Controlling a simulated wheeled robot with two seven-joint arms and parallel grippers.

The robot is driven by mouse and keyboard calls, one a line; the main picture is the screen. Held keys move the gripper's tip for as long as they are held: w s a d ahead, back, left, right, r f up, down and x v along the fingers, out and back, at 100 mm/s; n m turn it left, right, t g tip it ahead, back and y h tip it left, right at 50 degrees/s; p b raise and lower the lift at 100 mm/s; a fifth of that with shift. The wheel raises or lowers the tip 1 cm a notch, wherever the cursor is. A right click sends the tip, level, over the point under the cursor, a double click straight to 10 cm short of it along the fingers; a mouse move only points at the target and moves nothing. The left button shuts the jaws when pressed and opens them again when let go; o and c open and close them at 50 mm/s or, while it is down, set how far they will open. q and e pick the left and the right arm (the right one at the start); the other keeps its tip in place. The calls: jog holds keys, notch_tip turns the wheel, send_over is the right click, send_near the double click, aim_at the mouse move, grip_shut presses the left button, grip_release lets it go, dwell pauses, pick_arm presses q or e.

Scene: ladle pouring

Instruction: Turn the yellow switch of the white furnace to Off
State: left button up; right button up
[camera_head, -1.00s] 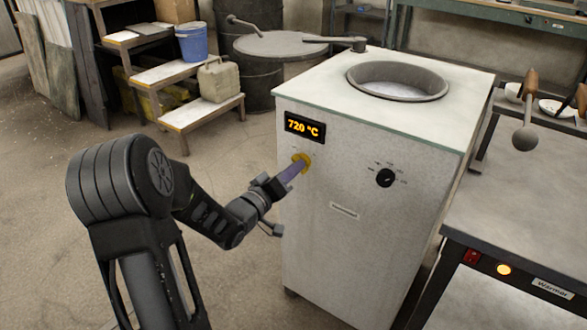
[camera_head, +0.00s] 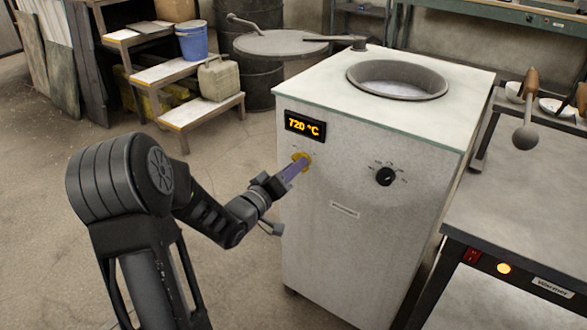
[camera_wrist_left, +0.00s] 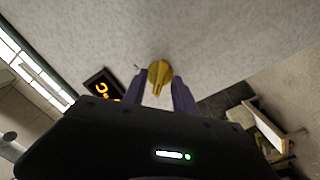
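The white furnace (camera_head: 350,225) stands in the middle of the head view, with a lit display (camera_head: 305,126) reading 720 °C. Its yellow switch (camera_head: 303,158) sits on the front below the display. The left wrist view shows the switch (camera_wrist_left: 159,73) as a round yellow base with a narrow handle pointing towards the camera. My left gripper (camera_head: 296,168) is at the switch. In the wrist view its two purple fingers (camera_wrist_left: 158,84) are apart, one on each side of the handle, with gaps visible. Part of the switch is hidden by the fingers in the head view. My right gripper is not in view.
A black knob (camera_head: 386,177) is on the furnace front, right of the switch. The open crucible (camera_head: 397,81) is on top. A warmer table (camera_head: 520,220) with a ladle (camera_head: 527,125) stands to the right. Shelves (camera_head: 200,110) with a bucket stand behind left.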

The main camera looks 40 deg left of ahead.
pick_arm(q)
jog(key=s, duration=0.7)
jog(key=shift+s+p, duration=0.35)
jog(key=shift+p, duration=0.1)
jog(key=shift+d, duration=0.1)
